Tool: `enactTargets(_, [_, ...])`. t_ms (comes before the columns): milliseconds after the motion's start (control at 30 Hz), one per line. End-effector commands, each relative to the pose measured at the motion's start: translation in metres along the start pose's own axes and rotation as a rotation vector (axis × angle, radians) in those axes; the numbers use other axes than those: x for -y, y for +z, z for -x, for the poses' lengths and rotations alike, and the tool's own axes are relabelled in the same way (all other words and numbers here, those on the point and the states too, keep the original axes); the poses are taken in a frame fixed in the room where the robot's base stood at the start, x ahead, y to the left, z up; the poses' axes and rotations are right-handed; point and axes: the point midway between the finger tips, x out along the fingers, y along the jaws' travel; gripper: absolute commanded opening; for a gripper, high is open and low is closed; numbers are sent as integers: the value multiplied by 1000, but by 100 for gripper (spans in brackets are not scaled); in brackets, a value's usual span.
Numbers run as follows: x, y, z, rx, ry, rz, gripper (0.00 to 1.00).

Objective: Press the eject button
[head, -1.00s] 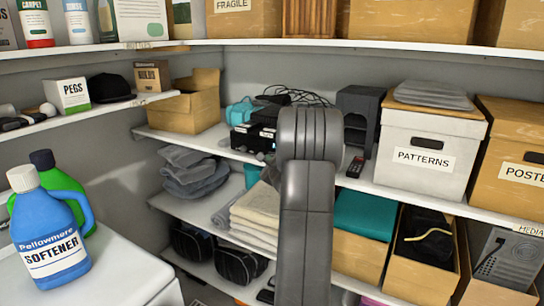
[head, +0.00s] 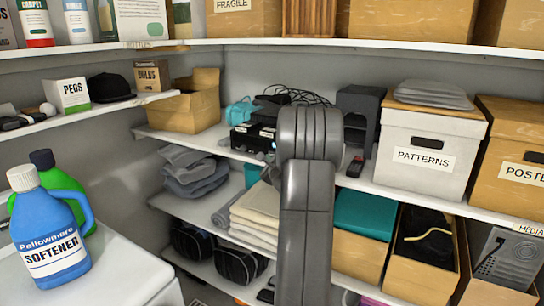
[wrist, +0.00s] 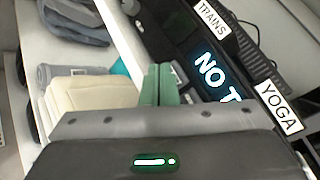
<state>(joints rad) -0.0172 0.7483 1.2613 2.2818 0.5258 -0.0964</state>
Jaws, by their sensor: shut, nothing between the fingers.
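A black device (wrist: 205,55) with a lit display reading "NO T" shows tilted in the wrist view; the rest of the display text is hidden. In the head view the black device (head: 254,136) stands on the middle shelf, partly behind my arm. Labels reading "TRAINS" (wrist: 216,17) and "YOGA" (wrist: 279,109) show near it in the wrist view. I cannot make out the eject button. My gripper (wrist: 164,72) has its green fingers shut and empty, close to the device's front; contact cannot be told. In the head view my arm hides the gripper.
A remote (head: 356,166) and a dark speaker-like box (head: 358,112) stand right of my arm. A cardboard box (head: 187,108) is to the left. Folded towels (head: 262,214) lie on the shelf below. The upper shelf edge (head: 350,43) runs above the device.

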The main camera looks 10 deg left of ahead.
Motion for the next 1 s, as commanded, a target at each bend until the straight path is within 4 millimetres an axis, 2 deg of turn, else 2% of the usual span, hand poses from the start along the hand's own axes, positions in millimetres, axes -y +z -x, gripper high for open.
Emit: enactTargets(1000, [4, -4, -6, 0, 0, 0, 0])
